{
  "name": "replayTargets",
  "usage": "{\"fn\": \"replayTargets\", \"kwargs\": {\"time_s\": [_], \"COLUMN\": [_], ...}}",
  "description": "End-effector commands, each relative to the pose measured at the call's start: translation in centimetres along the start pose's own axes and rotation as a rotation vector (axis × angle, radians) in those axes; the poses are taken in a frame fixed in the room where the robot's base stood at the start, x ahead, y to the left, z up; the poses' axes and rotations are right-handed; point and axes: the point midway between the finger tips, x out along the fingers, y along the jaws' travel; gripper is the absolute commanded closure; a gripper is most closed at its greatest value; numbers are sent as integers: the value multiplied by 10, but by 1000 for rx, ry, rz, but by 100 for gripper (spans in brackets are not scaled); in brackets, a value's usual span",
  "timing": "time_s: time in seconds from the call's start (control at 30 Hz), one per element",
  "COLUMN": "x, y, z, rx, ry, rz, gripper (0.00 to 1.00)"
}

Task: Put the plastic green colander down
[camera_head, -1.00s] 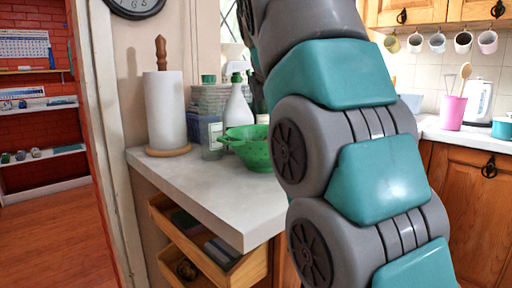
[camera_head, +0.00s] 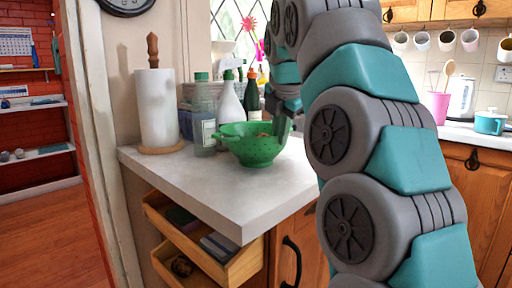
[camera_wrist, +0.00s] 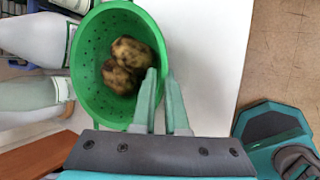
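The green plastic colander (camera_head: 250,152) is upright at the counter's right part, with its base at or very near the worktop; I cannot tell whether it touches. In the wrist view, the colander (camera_wrist: 88,80) holds brown, potato-like lumps (camera_wrist: 128,62). My gripper (camera_wrist: 162,82) straddles the colander's rim, one finger inside the bowl and one outside, the fingers close together on the wall. In the head view my gripper (camera_head: 284,122) comes down at the colander's right rim, partly hidden by my arm.
The pale worktop (camera_head: 200,187) is clear in front of the colander. Behind stand a clear bottle (camera_head: 204,130), a white spray bottle (camera_head: 230,108) and a dark bottle (camera_head: 252,100). A paper towel roll (camera_head: 157,108) stands at left. Open drawers (camera_head: 205,245) stick out below.

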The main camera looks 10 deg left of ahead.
Motion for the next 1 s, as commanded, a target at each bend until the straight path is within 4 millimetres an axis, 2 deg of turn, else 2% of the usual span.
{"fn": "replayTargets", "kwargs": {"time_s": [0.17,0.27,0.5,0.6,1.0], "x": [27,35,36,36,36], "y": [-2,0,0,0,-1], "z": [-2,-2,-1,-1,-1], "rx": [-1,0,1,1,1], "ry": [5,1,-1,-1,0], "rz": [-5,0,1,1,0], "gripper": [89,89,90,100,100]}}
